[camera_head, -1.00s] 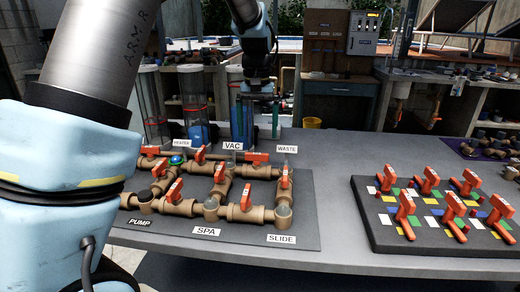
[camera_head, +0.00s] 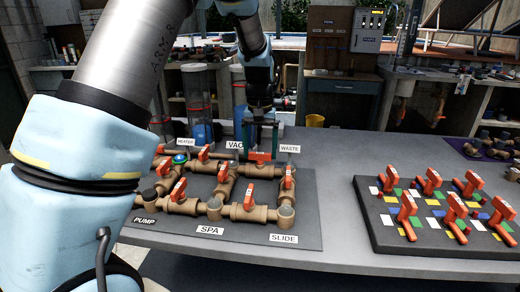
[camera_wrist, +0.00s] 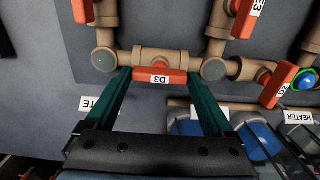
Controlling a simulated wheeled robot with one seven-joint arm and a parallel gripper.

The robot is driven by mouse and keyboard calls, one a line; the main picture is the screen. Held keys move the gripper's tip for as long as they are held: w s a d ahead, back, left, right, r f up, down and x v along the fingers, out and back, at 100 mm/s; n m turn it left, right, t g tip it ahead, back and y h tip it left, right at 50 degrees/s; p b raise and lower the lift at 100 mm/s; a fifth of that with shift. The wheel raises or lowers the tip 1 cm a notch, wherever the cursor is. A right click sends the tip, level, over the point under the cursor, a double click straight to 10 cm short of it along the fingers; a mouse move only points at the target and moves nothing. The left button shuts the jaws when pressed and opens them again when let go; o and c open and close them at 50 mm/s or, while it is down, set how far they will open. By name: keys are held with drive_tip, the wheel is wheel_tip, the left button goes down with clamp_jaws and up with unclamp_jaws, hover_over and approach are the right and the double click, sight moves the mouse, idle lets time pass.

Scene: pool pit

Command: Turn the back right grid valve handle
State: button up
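The pipe grid of tan pipes (camera_head: 185,206) with orange valve handles lies on a dark board. Its back right orange handle (camera_head: 260,157) lies along the back pipe, below the VAC and WASTE signs. In the wrist view this handle, marked D3 (camera_wrist: 150,79), lies crosswise between my fingers. My gripper (camera_head: 261,148) points down at the back pipe, fingers apart, one at each end of the handle. In the wrist view my gripper (camera_wrist: 160,74) is open, with its green fingertips close to the handle's ends. Whether they touch it I cannot tell.
Other orange handles stand close by, including one on the right pipe (camera_head: 288,177). The VAC sign (camera_head: 235,145) and WASTE sign (camera_head: 290,149) stand beside my fingers, with clear cylinders (camera_head: 197,105) behind. A second board (camera_head: 383,235) with several orange handles lies right.

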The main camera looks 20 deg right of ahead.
drive_tip(key=c, duration=0.7)
drive_tip(key=shift+m, duration=0.3)
drive_tip(key=m, duration=0.3)
drive_tip(key=shift+w+r+m, duration=0.1)
drive_tip(key=shift+m, duration=0.3)
drive_tip(key=m+p, duration=0.1)
drive_tip(key=m, duration=0.3)
drive_tip(key=shift+m, duration=0.3)
drive_tip(key=m+p, duration=0.1)
drive_tip(key=m, duration=0.4)
drive_tip(key=shift+p, duration=0.4)
drive_tip(key=shift+m+p, duration=0.75)
drive_tip(key=shift+m, duration=1.15)
drive_tip(key=shift+d, duration=0.1)
